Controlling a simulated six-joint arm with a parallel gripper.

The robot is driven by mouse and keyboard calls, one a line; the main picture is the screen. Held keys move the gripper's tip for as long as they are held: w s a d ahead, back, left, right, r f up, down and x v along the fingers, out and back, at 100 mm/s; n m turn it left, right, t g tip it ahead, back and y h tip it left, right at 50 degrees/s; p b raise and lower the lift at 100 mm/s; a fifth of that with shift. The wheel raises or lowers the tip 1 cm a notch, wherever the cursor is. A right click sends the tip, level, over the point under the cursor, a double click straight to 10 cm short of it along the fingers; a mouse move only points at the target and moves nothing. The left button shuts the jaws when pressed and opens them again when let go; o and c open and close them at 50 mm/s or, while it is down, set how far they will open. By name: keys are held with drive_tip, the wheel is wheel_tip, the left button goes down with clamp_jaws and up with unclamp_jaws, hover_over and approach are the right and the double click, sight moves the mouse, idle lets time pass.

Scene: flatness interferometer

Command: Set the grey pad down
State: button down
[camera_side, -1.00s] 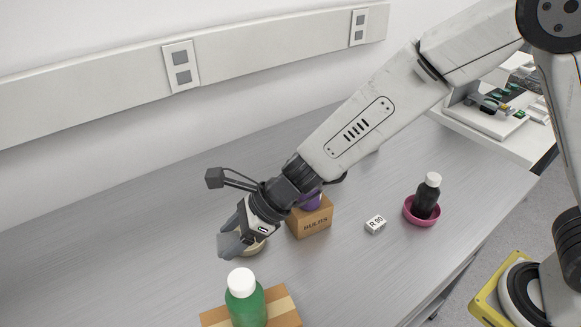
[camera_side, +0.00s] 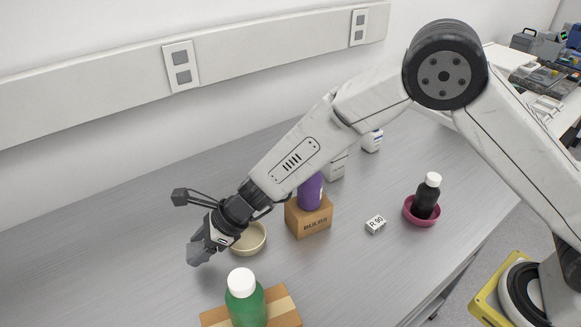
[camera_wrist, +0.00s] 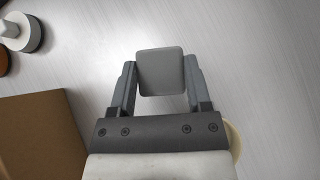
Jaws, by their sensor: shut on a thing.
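The grey pad (camera_wrist: 160,72) is a small rounded square held between the two fingers of my gripper (camera_wrist: 160,85) in the wrist view. In the side view my gripper (camera_side: 198,250) is at the left of the work area, pointing down and left, shut on the pad. The pad (camera_side: 196,256) shows there only as a dark grey shape at the fingertips. It appears close above the grey table (camera_side: 110,260), and I cannot tell whether it touches.
A beige bowl (camera_side: 250,240) is just right of my gripper. A green bottle (camera_side: 245,302) stands on a cardboard box (camera_side: 287,309) in front. A purple bottle (camera_side: 311,192) stands on the BULBS box (camera_side: 309,218). A black bottle (camera_side: 426,197) sits in a pink bowl (camera_side: 421,220). The table's left is clear.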

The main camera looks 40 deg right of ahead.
sight(204, 265)
drive_tip(key=shift+f, duration=0.1)
drive_tip(key=shift+w+a+f, duration=0.1)
drive_tip(key=shift+w+f, duration=0.05)
drive_tip(key=shift+f, duration=1.6)
drive_tip(key=shift+f, duration=0.1)
unclamp_jaws()
